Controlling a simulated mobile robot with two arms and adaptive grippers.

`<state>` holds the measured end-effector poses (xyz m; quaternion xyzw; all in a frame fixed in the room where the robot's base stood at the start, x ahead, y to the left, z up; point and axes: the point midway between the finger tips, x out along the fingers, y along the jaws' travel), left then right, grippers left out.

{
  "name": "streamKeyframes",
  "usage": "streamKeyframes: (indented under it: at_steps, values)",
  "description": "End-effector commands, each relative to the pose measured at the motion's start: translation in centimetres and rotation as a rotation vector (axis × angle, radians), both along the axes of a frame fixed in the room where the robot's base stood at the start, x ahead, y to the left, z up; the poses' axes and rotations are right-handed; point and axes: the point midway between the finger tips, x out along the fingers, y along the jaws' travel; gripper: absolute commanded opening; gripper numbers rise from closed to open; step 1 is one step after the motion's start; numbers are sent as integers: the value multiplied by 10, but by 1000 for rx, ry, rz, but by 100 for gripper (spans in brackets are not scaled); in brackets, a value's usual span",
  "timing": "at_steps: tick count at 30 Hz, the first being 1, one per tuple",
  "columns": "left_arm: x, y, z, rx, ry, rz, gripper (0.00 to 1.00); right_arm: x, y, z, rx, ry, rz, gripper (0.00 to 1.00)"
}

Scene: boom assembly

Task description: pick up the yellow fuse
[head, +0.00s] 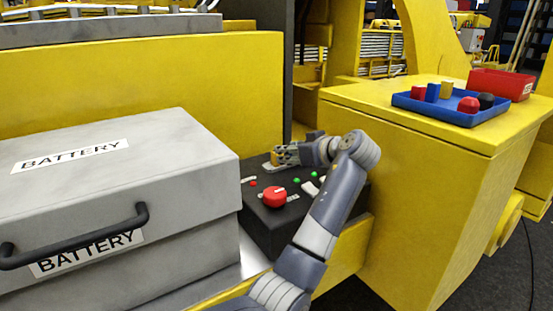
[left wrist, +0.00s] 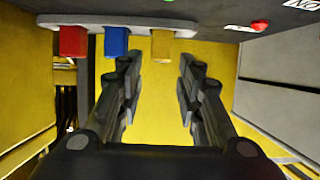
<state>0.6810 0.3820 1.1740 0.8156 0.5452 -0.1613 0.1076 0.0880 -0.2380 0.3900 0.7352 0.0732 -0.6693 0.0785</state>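In the left wrist view a yellow fuse (left wrist: 162,46) sticks out from a grey strip, beside a blue fuse (left wrist: 116,40) and a red fuse (left wrist: 72,40). My left gripper (left wrist: 158,62) is open and empty, its two fingers apart, with the yellow fuse in line with the gap near the fingertips. In the head view my left gripper (head: 284,157) is over the back of the dark control box (head: 273,222); the mounted fuses cannot be made out there. My right gripper is not in view.
A grey battery box (head: 190,150) stands left of the control box, which has a red knob (head: 275,197). The blue tray (head: 440,112) with several small parts and a red bin (head: 500,84) rest on the yellow cabinet (head: 350,97) at right.

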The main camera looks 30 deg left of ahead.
Motion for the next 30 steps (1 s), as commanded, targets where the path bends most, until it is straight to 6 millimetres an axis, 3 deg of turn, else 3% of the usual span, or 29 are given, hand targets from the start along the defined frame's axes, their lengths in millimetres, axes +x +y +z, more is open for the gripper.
streamKeyframes:
  at_steps: [15, 25, 30]
  values:
    - [20, 53, -20, 0, 3, 2, 33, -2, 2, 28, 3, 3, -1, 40]
    - [23, 59, -26, -1, -1, -1, 33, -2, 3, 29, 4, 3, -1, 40]
    - [23, 59, -26, -1, -1, -1, 2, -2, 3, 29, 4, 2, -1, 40]
